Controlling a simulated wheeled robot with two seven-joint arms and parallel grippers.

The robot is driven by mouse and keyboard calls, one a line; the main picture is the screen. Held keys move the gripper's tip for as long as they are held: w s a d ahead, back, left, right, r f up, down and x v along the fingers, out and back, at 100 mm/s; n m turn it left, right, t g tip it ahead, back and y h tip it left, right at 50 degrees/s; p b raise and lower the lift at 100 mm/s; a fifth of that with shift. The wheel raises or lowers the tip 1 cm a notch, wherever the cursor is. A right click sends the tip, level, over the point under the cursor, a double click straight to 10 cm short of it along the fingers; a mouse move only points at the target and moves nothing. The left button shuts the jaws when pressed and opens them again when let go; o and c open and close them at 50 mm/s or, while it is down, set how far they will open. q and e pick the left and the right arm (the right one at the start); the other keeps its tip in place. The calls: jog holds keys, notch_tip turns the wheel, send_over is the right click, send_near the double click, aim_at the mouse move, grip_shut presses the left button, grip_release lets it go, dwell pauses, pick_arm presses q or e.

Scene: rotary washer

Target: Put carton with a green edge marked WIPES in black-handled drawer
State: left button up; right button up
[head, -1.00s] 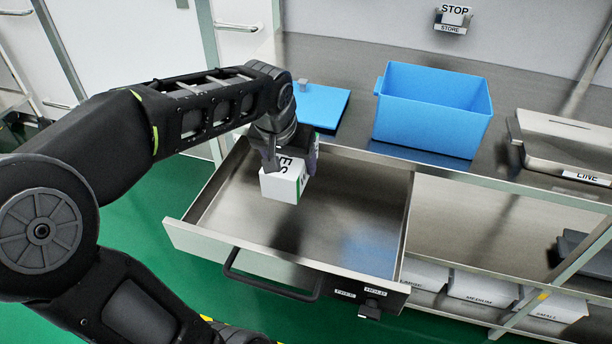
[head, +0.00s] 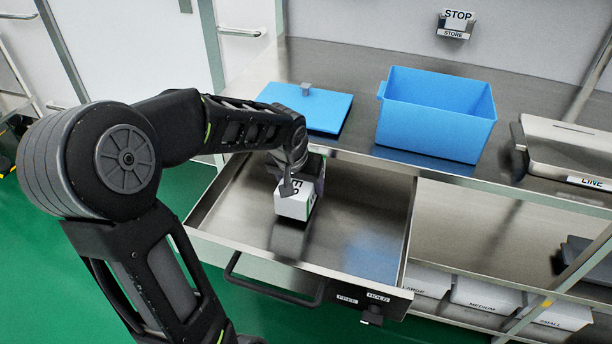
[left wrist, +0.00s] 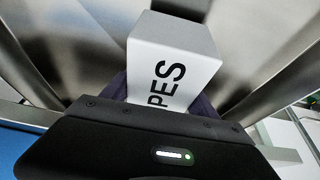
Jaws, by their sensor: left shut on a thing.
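The white carton (head: 294,206) with a green edge and black letters is in my left gripper (head: 299,185). In the left wrist view the carton (left wrist: 172,62) shows the letters "PES", and the rest of the word is hidden by the gripper. I cannot tell for sure whether the carton touches the drawer floor. The drawer (head: 350,225) is metal, pulled out and otherwise empty, with a black handle (head: 272,283) on its front. My right gripper is not in view.
A blue bin (head: 435,125) and a flat blue lid (head: 318,108) lie on the steel counter above the drawer. A metal box marked LINE (head: 565,150) stands at the right. Several labelled boxes (head: 487,295) sit on the lower shelf.

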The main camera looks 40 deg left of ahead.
pick_arm(q)
jog(key=shift+w+a+f, duration=0.2)
jog(key=shift+w, duration=0.35)
jog(key=shift+w+a+f, duration=0.15)
jog(key=shift+w+f, duration=0.05)
jog(key=shift+w, duration=0.4)
jog(key=shift+w+a+f, duration=0.2)
jog(key=shift+w, duration=0.35)
jog(key=shift+f, duration=0.25)
jog(key=o, duration=1.7)
jog(key=shift+r, duration=0.2)
jog(key=shift+s+r+p, duration=0.1)
jog(key=shift+r+p, duration=0.1)
jog(key=shift+p, duration=0.1)
jog(key=v, duration=1.1)
jog(key=shift+s+d+r+p, duration=0.1)
jog(key=shift+s+r+p, duration=0.05)
jog(key=shift+r+p, duration=0.2)
